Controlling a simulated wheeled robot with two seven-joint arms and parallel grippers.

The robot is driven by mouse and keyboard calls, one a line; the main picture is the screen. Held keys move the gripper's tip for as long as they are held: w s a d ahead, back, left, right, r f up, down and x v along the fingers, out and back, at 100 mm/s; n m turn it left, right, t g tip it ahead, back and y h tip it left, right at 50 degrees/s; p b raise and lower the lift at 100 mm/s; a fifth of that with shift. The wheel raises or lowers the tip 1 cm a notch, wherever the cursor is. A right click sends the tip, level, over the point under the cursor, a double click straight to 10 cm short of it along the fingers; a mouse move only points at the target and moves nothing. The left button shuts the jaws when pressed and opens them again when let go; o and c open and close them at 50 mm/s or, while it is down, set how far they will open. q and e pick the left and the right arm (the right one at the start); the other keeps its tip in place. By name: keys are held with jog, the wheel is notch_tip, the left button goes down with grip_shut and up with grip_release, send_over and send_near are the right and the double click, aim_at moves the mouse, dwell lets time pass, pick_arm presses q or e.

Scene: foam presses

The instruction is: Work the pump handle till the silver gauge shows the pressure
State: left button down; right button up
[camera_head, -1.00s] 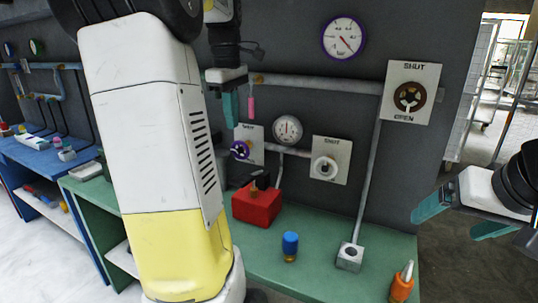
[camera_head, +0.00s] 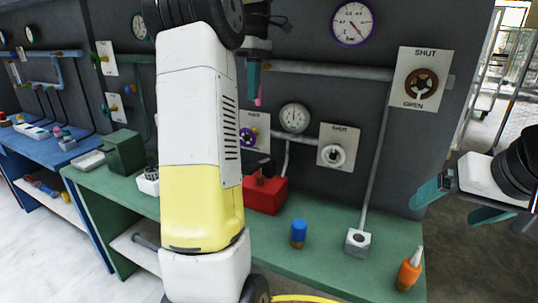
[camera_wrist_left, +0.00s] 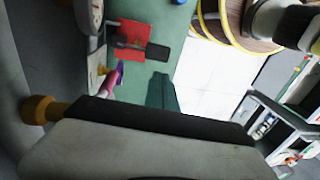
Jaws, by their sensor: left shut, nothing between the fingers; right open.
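The silver gauge (camera_head: 294,117) is on the dark wall; its needle looks close to upright, its value too small to read. A red pump box (camera_head: 268,194) with a dark handle stands on the green bench below it. The box (camera_wrist_left: 130,33) and its black handle (camera_wrist_left: 157,52) also show in the left wrist view. My left gripper (camera_head: 253,80) is shut and empty, pointing down near the upper pipe, above and apart from the pump. Its teal fingers (camera_wrist_left: 162,93) show in the wrist view. My right gripper (camera_head: 460,203) is open and empty at the right.
A pink hanging lever (camera_head: 260,96) is partly hidden behind my left gripper. A purple-rimmed gauge (camera_head: 352,23), a brown valve wheel (camera_head: 421,84), a white wheel (camera_head: 334,156) and a purple wheel (camera_head: 248,137) are on the wall. A blue-capped bottle (camera_head: 299,233) and an orange bottle (camera_head: 409,269) stand on the bench.

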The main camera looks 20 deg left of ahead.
aim_at(250, 166)
pick_arm(q)
jog(key=s+f, duration=0.1)
jog(key=f, duration=1.1)
jog(key=s+f, duration=0.1)
jog(key=f, duration=0.6)
jog(key=shift+s+a, duration=0.1)
jog(key=shift+s, duration=0.25)
jog(key=shift+f, duration=0.1)
